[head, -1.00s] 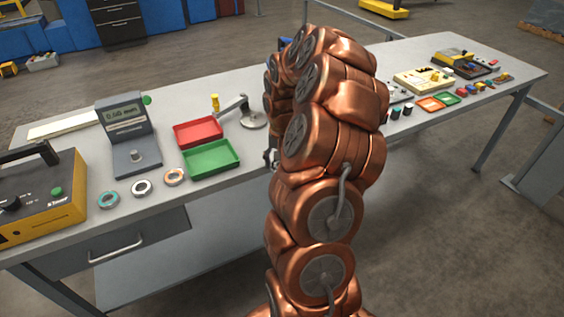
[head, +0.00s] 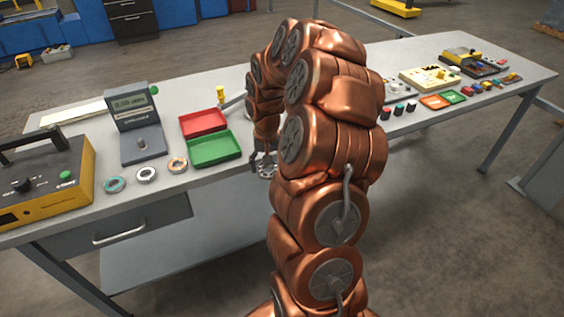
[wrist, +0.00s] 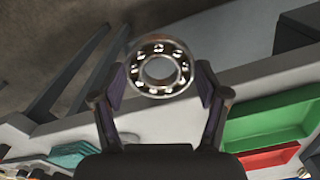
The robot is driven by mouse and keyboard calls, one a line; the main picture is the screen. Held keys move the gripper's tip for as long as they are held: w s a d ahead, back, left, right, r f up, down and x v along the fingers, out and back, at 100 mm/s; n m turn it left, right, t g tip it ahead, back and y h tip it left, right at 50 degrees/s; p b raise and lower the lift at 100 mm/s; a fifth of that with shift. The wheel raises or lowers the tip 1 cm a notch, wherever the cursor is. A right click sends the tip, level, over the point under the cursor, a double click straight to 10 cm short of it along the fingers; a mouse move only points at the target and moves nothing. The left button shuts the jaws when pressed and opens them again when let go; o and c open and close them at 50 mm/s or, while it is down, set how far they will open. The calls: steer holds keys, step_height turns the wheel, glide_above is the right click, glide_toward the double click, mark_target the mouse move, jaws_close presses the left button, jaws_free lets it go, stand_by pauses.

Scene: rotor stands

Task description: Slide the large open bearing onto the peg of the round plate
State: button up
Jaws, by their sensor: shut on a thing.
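My gripper (head: 265,164) hangs at the front edge of the workbench, right of the green tray. It is shut on a large open bearing, a steel ring with visible balls and a wide central hole. In the wrist view the bearing (wrist: 183,70) is held between the two fingertips (wrist: 160,84), its face toward the camera. In the head view the bearing (head: 267,173) shows small under the gripper. The round plate cannot be made out now; my arm covers the area where a round grey base stood, and only a grey bar (head: 234,102) shows there.
A green tray (head: 214,160) and red tray (head: 221,125) lie left of the gripper. Teal (head: 114,185), silver (head: 146,181) and copper (head: 177,172) rings lie along the front edge. A display device with a short peg (head: 155,135) stands behind them.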

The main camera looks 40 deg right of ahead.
steer(key=w+a+n, duration=0.2)
steer(key=w+a, duration=0.1)
steer(key=a, duration=0.5)
steer(key=w+a+r+n, duration=0.1)
steer(key=w+a+n, duration=0.2)
steer(key=a, duration=0.6)
steer(key=w+a+n, duration=0.2)
steer(key=w+a, duration=0.2)
steer(key=a, duration=0.4)
steer(key=shift+w+a+r+n, duration=0.25)
steer(key=shift+w+a+n, duration=0.15)
